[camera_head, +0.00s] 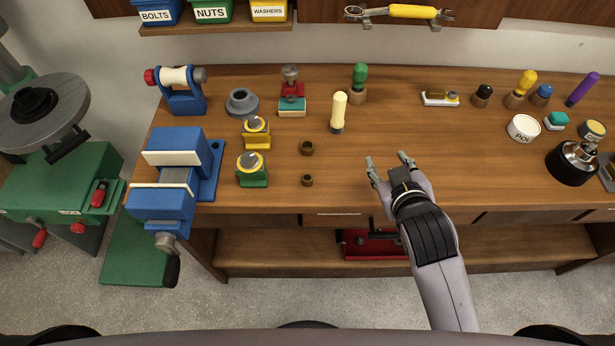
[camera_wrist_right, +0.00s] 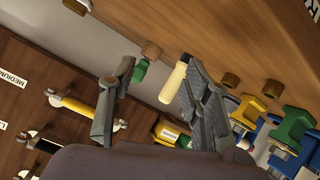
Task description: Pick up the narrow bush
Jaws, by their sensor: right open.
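Two small brown bushes stand on the wooden workbench (camera_head: 480,170). The front one (camera_head: 307,180) looks smaller and narrower than the one behind it (camera_head: 306,148). In the right wrist view two brown rings show right of the fingers; the one nearer the green fixture (camera_wrist_right: 273,88) seems to be the front bush, the other (camera_wrist_right: 229,79) the back one. My right gripper (camera_head: 388,160) is open and empty above the bench, to the right of both bushes and apart from them. Its spread fingers also show in the right wrist view (camera_wrist_right: 160,65). My left gripper is not in view.
A yellow fixture (camera_head: 256,140), a green fixture (camera_head: 252,178) and a blue vise (camera_head: 165,200) stand left of the bushes. A cream-handled tool (camera_head: 339,108) stands upright behind, between bushes and gripper. The bench between the front bush and my gripper is clear.

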